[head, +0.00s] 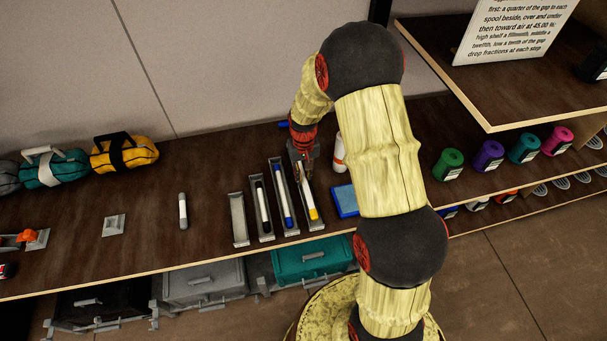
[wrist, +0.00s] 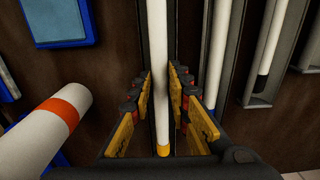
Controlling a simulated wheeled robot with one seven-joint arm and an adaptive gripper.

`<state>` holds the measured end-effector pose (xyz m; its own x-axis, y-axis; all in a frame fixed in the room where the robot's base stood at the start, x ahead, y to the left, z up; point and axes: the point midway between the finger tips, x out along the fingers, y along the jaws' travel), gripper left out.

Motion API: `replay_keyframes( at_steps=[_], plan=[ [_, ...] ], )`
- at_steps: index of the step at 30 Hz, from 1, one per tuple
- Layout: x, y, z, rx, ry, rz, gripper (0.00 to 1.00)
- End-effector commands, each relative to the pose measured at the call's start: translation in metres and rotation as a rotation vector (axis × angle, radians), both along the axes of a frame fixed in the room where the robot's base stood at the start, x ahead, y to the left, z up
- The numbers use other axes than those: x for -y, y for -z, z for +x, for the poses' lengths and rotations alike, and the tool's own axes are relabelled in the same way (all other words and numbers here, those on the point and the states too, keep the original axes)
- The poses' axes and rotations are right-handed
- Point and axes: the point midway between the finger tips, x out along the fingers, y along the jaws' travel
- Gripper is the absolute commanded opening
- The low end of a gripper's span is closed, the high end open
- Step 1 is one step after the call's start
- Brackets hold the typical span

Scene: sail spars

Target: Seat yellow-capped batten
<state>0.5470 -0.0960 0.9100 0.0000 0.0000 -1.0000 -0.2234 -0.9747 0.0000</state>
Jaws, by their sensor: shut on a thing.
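The yellow-capped batten is a white rod with a yellow end. In the head view the yellow-capped batten (head: 311,206) lies lengthwise in or just above the rightmost grey channel (head: 320,222); I cannot tell whether it touches the channel's floor. My gripper (head: 303,163) is at its far part. In the wrist view the batten (wrist: 160,60) runs between the fingers of my gripper (wrist: 160,88), which are shut on it, with the yellow cap (wrist: 164,150) at the near end. The dark channel shows on both sides of the rod.
To the left are a blue-capped batten (head: 285,205) and a black-capped batten (head: 263,205) in their channels, then an empty channel (head: 238,222). A white cylinder with an orange band (head: 339,152) stands close on the right, with a blue box (head: 345,201) nearby.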

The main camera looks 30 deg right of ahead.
Motion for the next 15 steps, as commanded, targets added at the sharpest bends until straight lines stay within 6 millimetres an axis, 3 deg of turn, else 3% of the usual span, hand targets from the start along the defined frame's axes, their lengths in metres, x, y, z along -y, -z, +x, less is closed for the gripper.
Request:
replay_keyframes(
  at_steps=[15],
  plan=[
    [0.000, 0.017, 0.000, 0.001, 0.000, 0.000, 0.00]
  ],
)
